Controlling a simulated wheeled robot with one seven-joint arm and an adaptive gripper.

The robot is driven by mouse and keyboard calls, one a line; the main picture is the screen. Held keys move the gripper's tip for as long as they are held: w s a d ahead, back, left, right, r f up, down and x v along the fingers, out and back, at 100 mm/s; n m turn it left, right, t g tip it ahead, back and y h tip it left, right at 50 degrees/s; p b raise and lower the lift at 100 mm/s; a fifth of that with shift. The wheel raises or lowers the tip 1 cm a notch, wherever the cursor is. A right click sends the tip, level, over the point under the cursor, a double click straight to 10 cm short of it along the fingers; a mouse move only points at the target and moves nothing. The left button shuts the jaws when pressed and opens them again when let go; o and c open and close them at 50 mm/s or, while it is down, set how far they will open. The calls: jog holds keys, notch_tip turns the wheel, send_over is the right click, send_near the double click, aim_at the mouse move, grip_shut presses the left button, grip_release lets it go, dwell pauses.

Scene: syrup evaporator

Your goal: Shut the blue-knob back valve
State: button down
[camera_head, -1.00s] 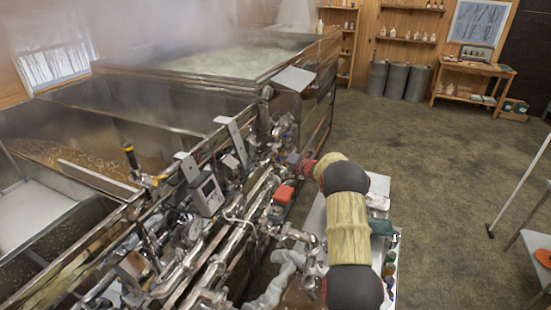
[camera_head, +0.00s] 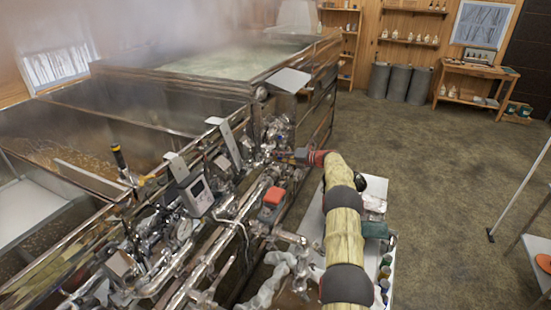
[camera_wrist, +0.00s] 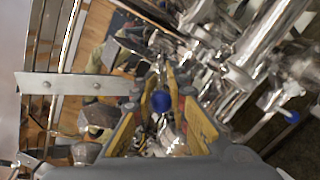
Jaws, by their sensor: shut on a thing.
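The blue knob (camera_wrist: 161,101) of the valve shows as a round blue ball in the wrist view, among shiny pipes. My gripper (camera_wrist: 161,84) has its yellow-edged fingers on either side of the knob and is shut on it. The valve's body and handle are mostly hidden by the fingers and the surrounding fittings. In the head view my gripper (camera_head: 301,155) is at the pipework near the back end of the evaporator's side. The knob cannot be made out there.
A pale cart (camera_head: 312,215) stands under my arm. The floor (camera_head: 440,160) to the right is open.

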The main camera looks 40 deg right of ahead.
dwell(0.3)
jog(key=c, duration=1.9)
grip_release()
jog(key=shift+d, duration=0.1)
jog(key=v, duration=1.2)
